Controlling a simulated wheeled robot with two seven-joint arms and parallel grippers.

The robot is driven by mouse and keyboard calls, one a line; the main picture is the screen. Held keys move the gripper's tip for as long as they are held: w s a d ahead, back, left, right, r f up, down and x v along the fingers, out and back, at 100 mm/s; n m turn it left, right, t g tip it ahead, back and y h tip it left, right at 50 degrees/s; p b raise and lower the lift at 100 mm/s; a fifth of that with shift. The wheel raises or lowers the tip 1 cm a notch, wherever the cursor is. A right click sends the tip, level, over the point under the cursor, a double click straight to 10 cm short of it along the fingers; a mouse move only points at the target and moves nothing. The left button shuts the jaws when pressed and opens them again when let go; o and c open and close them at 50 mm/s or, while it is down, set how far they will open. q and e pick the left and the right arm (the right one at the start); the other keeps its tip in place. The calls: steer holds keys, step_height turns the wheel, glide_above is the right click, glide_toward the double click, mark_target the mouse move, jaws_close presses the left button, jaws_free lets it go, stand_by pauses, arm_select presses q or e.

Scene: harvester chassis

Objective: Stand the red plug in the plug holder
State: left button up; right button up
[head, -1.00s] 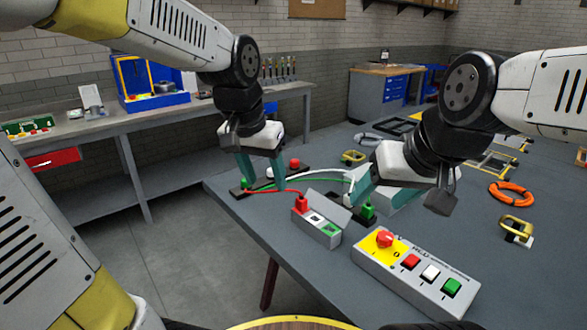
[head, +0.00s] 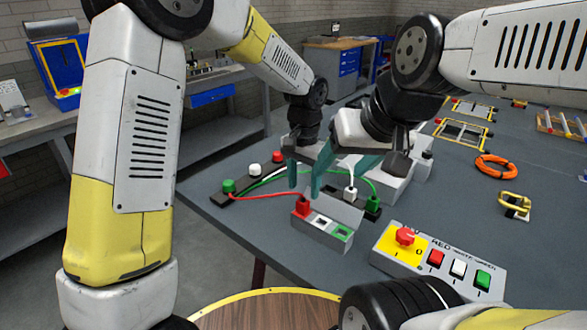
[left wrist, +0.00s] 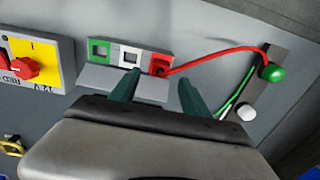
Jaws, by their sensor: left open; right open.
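The red plug (head: 303,206) stands in the red compartment at the left end of the grey plug holder (head: 322,234). A red cable runs from it to the left. In the left wrist view, the red plug (left wrist: 160,67) sits in the holder (left wrist: 128,58), just beyond my left gripper (left wrist: 158,92). Its teal fingers are apart, with nothing between them. In the head view, my left gripper (head: 305,180) is just above and behind the plug, apart from it. My right gripper (head: 350,163) is open behind the holder; its fingers partly overlap the left gripper in the picture.
A dark strip (head: 240,180) with green, white and red ends lies to the left. A white plug (head: 350,194) and green plug (head: 372,204) stand behind the holder. A button box (head: 437,262) stands to the right. An orange ring (head: 497,168) lies farther right.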

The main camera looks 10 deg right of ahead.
mark_target(303, 201)
arm_select(q)
step_height(303, 201, down, 6)
steer(key=shift+f, duration=0.25)
steer(key=shift+r, duration=0.1)
jaws_close()
